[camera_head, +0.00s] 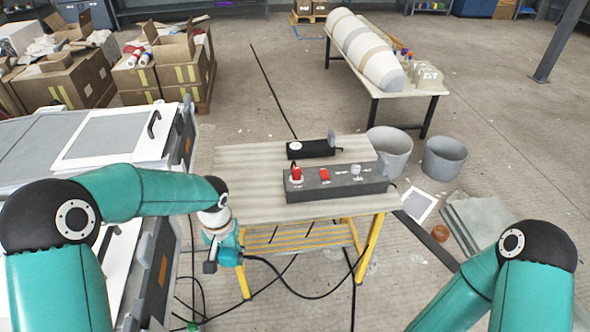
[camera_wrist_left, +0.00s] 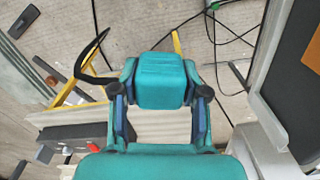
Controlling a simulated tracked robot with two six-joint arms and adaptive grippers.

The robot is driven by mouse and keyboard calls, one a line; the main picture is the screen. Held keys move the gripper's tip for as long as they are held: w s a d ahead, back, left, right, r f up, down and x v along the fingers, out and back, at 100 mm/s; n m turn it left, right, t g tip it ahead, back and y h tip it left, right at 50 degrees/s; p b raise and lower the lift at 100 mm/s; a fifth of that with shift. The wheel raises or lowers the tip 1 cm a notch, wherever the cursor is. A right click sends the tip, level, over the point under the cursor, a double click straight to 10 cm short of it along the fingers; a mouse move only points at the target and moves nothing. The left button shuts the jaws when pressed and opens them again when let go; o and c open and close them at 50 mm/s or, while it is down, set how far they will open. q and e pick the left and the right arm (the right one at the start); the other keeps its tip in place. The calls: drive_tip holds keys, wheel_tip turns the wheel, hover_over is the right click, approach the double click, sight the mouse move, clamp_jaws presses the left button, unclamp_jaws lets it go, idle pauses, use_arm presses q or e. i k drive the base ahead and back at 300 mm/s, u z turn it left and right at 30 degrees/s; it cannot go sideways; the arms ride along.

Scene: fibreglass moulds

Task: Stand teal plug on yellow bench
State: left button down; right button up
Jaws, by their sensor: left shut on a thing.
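The teal plug (camera_wrist_left: 160,80) is a blocky piece between the two fingers of my left gripper (camera_head: 224,252), which is shut on it. A dark cable runs from the plug's side. In the head view the gripper hangs at the left front of the yellow bench, and the plug is largely mixed in with the gripper. The yellow bench (camera_head: 250,180) has a pale wood top and yellow legs. The plug is apart from the bench top, beside its left edge. My right arm shows at the lower right of the head view, but its gripper is out of frame.
A grey control box (camera_head: 340,188) with red switches and a smaller black box (camera_head: 311,149) stand on the bench's right and back. The left part of the top is clear. A white-topped cabinet (camera_head: 90,145) stands left. Two grey buckets (camera_head: 443,160) stand right. Cables cross the floor.

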sight(234, 160)
drive_tip(key=i, duration=1.55)
drive_tip(key=z, duration=0.05)
